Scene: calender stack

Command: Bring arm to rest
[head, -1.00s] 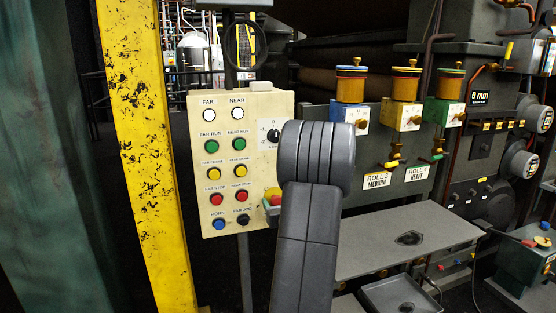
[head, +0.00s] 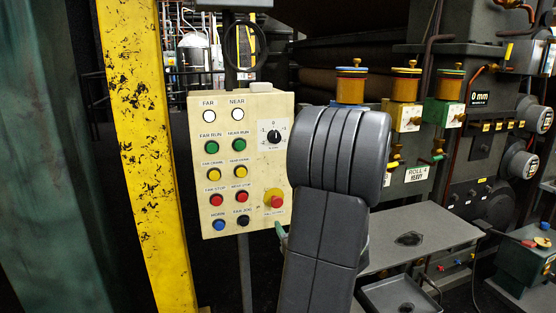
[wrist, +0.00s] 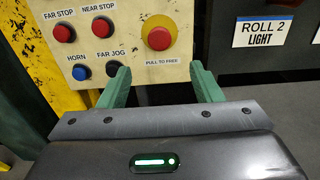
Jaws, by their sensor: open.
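My gripper (wrist: 158,88) shows in the wrist view with its two green fingers spread apart and nothing between them. It is in front of the lower part of the cream control panel (head: 210,130), below the red knob on a yellow base (wrist: 158,38) marked "PULL TO FREE". In the head view my dark grey arm rises in front of the panel's right side and hides most of the gripper. The panel carries a rotary dial (head: 274,137) and several coloured push buttons.
A scuffed yellow post (head: 150,150) stands left of the panel. To the right are oil cups on coloured blocks (head: 404,117), a grey shelf (head: 420,235) and a tray (head: 400,295) below it. A "ROLL 2 LIGHT" label (wrist: 265,32) shows right of the panel.

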